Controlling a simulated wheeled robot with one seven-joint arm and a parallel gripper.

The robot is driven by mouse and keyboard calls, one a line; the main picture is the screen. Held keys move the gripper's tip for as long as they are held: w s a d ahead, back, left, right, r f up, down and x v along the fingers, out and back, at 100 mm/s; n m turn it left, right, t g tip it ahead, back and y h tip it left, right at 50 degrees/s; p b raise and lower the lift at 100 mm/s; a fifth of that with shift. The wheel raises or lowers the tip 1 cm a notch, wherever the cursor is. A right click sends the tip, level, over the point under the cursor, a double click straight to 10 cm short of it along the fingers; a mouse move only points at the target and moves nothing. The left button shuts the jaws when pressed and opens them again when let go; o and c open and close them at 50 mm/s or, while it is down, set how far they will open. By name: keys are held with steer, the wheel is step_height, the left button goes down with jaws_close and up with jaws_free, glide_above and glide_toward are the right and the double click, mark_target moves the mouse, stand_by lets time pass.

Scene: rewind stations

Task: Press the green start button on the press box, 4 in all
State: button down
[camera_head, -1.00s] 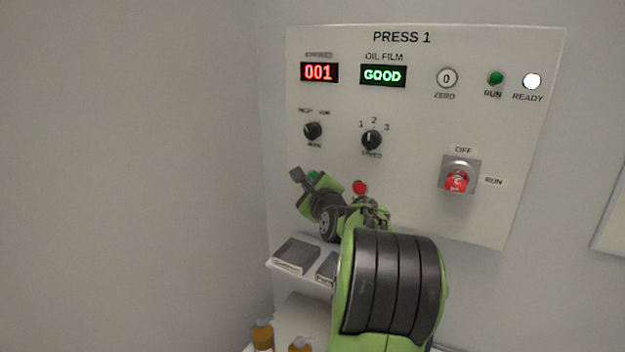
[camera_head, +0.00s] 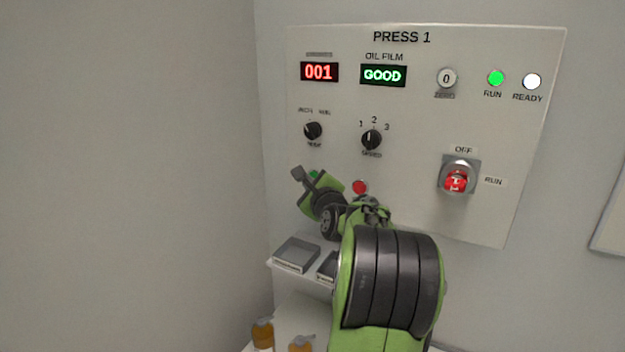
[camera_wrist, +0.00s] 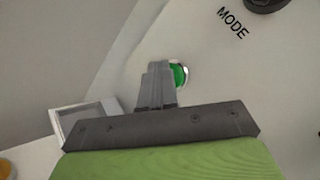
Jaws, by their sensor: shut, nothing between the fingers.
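The press box (camera_head: 420,212) is a pale wall panel labelled PRESS 1. Its red display (camera_head: 319,72) reads 001 and the oil film display (camera_head: 383,75) reads GOOD. The green RUN lamp (camera_head: 496,78) is lit bright, and the READY lamp (camera_head: 532,81) is white. The green start button (camera_head: 313,174) is mostly hidden behind my gripper (camera_head: 297,174) in the head view. In the wrist view the green button (camera_wrist: 180,75) shows beside the tips of my shut gripper (camera_wrist: 160,68). I cannot tell whether they touch.
A red button (camera_head: 359,187) is right of the start button. Black knobs (camera_head: 313,131) (camera_head: 372,140) and a red switch (camera_head: 456,180) are on the panel. A shelf with grey trays (camera_head: 297,255) is below. Orange bottles (camera_head: 263,334) stand lower.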

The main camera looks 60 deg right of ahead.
steer(key=shift+s+a, duration=0.1)
steer(key=shift+a, duration=0.55)
steer(key=a, duration=0.1)
steer(key=a+b, duration=0.1)
steer(key=a, duration=0.3)
steer(key=shift+s+b, duration=0.25)
steer(key=shift+b, duration=0.15)
stand_by(2.0)
